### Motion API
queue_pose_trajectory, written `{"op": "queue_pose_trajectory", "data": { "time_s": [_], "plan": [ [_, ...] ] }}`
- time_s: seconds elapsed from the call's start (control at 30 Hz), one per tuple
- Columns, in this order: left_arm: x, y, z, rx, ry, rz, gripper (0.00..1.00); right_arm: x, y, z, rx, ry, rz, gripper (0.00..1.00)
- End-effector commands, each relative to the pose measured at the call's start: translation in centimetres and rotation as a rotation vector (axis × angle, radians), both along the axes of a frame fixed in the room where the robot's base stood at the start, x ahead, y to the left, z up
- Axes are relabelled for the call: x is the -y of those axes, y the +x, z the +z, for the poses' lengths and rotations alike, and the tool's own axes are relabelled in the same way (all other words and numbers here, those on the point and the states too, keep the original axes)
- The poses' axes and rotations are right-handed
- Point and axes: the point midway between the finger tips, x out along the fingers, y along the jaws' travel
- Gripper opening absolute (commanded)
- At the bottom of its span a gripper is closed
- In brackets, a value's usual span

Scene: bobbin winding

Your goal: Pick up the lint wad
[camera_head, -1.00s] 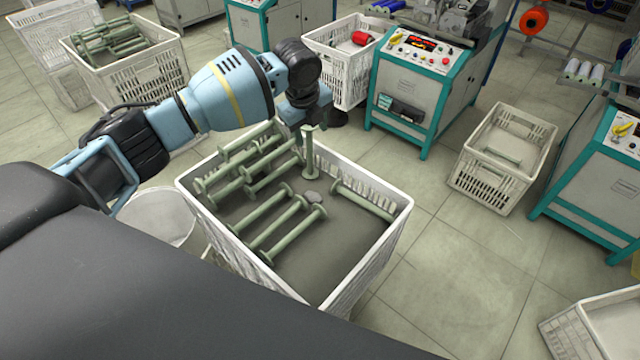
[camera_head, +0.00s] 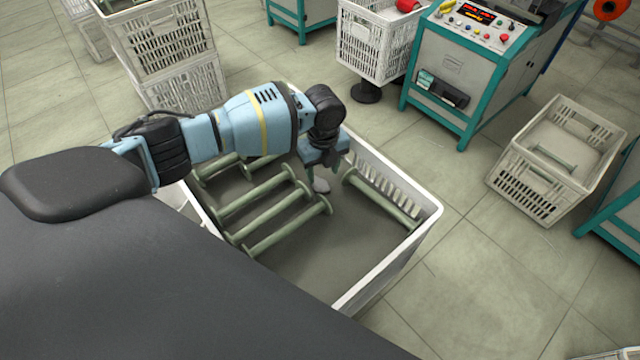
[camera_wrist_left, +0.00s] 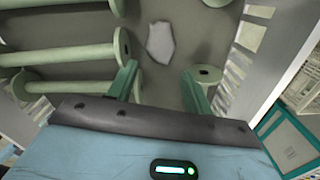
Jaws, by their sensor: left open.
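The lint wad (camera_head: 321,185) is a small pale grey lump on the grey floor of the white crate (camera_head: 392,272), between the green bobbins. In the left wrist view the wad (camera_wrist_left: 160,42) lies just beyond my left fingertips, roughly centred between them. My left gripper (camera_head: 320,170) is open and empty, pointing down into the crate. Its two green fingers (camera_wrist_left: 159,76) are apart, and the wad does not appear to be touched. The exact height of the fingers above the wad is hard to tell. My right gripper is not in view.
Several green bobbins (camera_head: 288,222) lie left of the wad. One bobbin (camera_head: 382,200) lies right of it, along the crate wall. In the wrist view, a bobbin end (camera_wrist_left: 209,75) sits close by the right finger. The crate's front floor is bare.

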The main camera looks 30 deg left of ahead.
Motion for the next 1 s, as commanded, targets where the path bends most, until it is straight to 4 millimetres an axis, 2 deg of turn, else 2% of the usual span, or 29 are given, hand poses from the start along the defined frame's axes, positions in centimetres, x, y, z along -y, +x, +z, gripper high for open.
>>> {"op": "queue_pose_trajectory", "data": {
  "time_s": [0.03,0.27,0.6,0.9,1.0],
  "plan": [
    [0.0,-0.1,-0.6,-0.003,0.002,0.001,0.51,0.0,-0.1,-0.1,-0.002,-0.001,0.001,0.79],
    [-0.1,0.0,-1.4,-0.001,0.001,0.0,0.51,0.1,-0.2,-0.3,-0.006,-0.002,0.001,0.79],
    [-0.5,0.0,-5.7,-0.003,0.001,0.001,0.51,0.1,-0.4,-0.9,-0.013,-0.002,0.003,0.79],
    [-0.5,0.1,-5.9,-0.001,-0.001,0.0,0.51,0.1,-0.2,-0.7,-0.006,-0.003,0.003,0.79],
    [-0.5,0.1,-5.9,-0.001,0.0,0.0,0.37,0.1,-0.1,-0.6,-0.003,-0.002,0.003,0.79]
  ]
}}
